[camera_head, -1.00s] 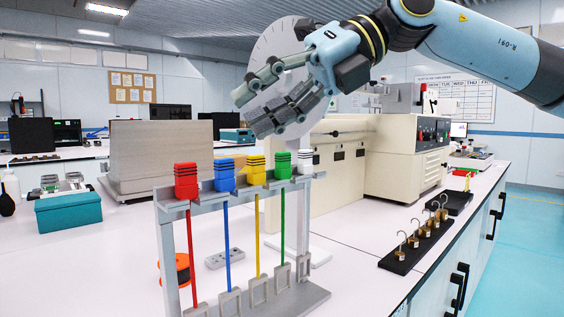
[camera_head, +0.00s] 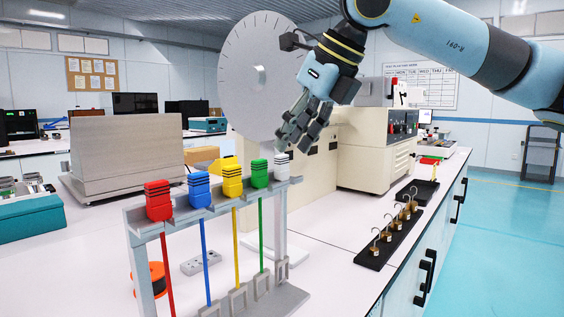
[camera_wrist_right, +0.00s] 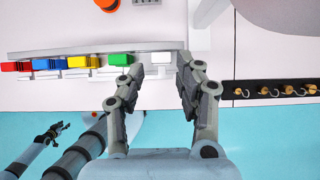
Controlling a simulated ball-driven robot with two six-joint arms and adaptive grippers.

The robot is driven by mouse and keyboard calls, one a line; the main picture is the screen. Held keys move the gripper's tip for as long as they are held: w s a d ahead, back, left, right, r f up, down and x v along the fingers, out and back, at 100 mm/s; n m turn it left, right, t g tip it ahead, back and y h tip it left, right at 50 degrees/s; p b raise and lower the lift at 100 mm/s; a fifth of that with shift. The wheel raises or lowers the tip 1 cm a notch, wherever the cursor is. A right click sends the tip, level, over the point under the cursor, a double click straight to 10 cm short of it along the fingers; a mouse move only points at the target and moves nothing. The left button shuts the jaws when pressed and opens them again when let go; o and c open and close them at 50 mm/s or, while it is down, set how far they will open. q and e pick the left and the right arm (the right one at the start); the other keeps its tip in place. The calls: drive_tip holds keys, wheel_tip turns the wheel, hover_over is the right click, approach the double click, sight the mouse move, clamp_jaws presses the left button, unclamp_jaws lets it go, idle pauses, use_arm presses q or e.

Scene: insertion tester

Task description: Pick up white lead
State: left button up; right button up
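The white lead's head (camera_head: 282,168) sits at the right end of the grey rack (camera_head: 180,218), in a row with the red, blue, yellow and green leads. Its cable does not show clearly against the grey post. My right gripper (camera_head: 294,142) points down just above the white head. In the right wrist view the right gripper (camera_wrist_right: 160,66) is open, and the white head (camera_wrist_right: 160,58) shows between its fingertips, not gripped. My left gripper (camera_wrist_right: 52,132) shows small at the lower left of the wrist view, well away from the rack; its finger state is unclear.
The green lead's head (camera_head: 260,173) is close beside the white one. A large grey disc (camera_head: 245,85) stands behind the rack. Brass hooked weights on a black tray (camera_head: 375,249) lie to the right. The bench between rack and tray is clear.

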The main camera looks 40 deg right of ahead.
sight(285, 155)
drive_tip(key=shift+p+x, duration=0.3)
drive_tip(key=shift+x, duration=1.85)
drive_tip(key=shift+d, duration=0.1)
drive_tip(key=shift+c, duration=0.2)
clamp_jaws()
